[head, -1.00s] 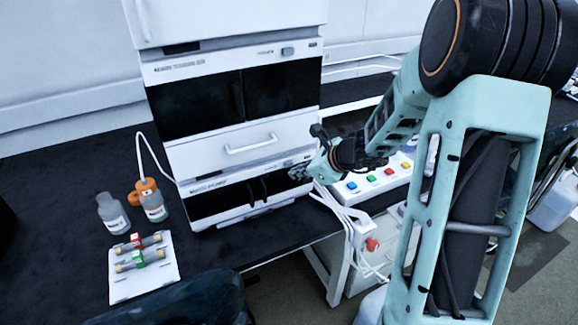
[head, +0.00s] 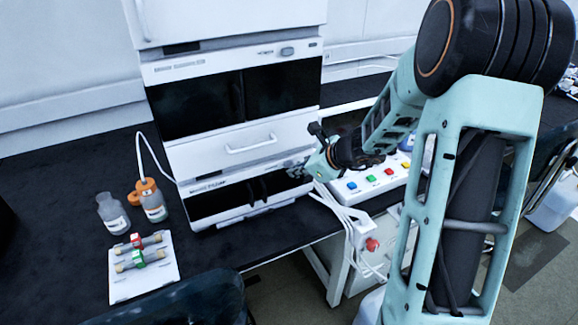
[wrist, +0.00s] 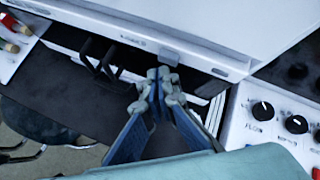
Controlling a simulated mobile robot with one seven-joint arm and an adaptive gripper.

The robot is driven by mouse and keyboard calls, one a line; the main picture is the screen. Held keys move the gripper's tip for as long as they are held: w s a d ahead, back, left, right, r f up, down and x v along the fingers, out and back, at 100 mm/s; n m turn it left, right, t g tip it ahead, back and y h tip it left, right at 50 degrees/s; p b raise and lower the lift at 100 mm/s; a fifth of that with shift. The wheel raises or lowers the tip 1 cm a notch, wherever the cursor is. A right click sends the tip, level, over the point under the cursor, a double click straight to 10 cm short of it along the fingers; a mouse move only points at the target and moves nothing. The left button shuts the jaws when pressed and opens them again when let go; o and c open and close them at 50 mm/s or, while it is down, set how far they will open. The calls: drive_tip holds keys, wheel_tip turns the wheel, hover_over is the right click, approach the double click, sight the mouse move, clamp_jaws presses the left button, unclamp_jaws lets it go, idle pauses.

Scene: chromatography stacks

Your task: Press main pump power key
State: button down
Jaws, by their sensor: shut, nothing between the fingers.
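My gripper (head: 297,169) is shut and empty, with its fingertips at the right part of the front of the lowest white module (head: 236,211) in the stack. In the wrist view the closed fingertips (wrist: 160,76) lie just below a small grey key (wrist: 171,58) on that module's white front strip. I cannot tell whether they touch it. In the head view my gripper hides this key. The label beside it is too small to read, so I cannot confirm which module is the main pump. A similar grey key (head: 287,51) shows on an upper module.
A white drawer (head: 250,142) sits above the lowest module. A white box with coloured buttons (head: 371,179) and cables stand close on the right. Bottles (head: 112,214) and a white tray (head: 122,290) are on the bench at left.

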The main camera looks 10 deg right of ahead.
drive_tip(key=shift+w+a, duration=0.15)
drive_tip(key=shift+w, duration=0.3)
idle(0.5)
drive_tip(key=shift+s+d+b, duration=0.25)
drive_tip(key=shift+s+b, duration=0.1)
drive_tip(key=shift+s, duration=0.6)
drive_tip(key=s+d+b, duration=0.1)
drive_tip(key=s, duration=0.4)
drive_tip(key=shift+s+d+b, duration=0.3)
drive_tip(key=shift+s+b, duration=0.1)
